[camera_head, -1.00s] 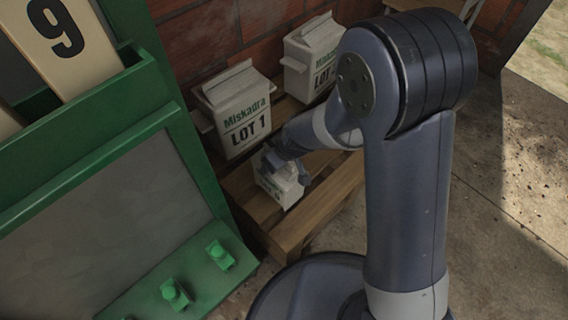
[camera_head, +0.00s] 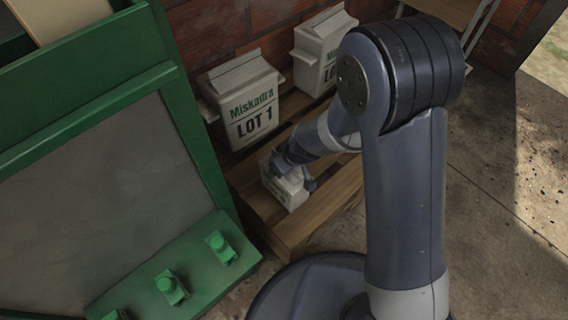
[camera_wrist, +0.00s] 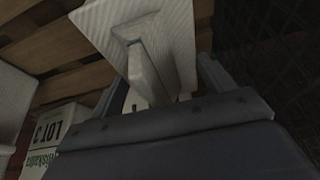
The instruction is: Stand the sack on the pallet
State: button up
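A small white sack (camera_head: 287,188) stands on the wooden pallet (camera_head: 292,238), near its front part. My gripper (camera_head: 293,172) is over the top of this sack, with a finger on each side. In the wrist view the sack's pale folded top (camera_wrist: 150,60) lies between the fingers of my gripper (camera_wrist: 165,90). The fingers look spread, with a gap beside the sack at the right finger. The sack's underside is hidden, so its contact with the slats is not clearly seen.
A large white sack marked LOT 1 (camera_head: 242,100) stands behind on the pallet. Another large sack (camera_head: 322,52) stands further right, partly behind my arm; a LOT 3 sack (camera_wrist: 50,140) shows in the wrist view. A green-framed board (camera_head: 110,170) with knobs stands close on the left.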

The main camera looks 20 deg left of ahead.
jog(key=o, duration=0.5)
jog(key=shift+c, duration=0.2)
jog(key=p+v, duration=0.4)
jog(key=v, duration=0.8)
jog(key=shift+s+r+p, duration=0.1)
jog(key=shift+r+p, duration=0.05)
jog(key=shift+p, duration=0.25)
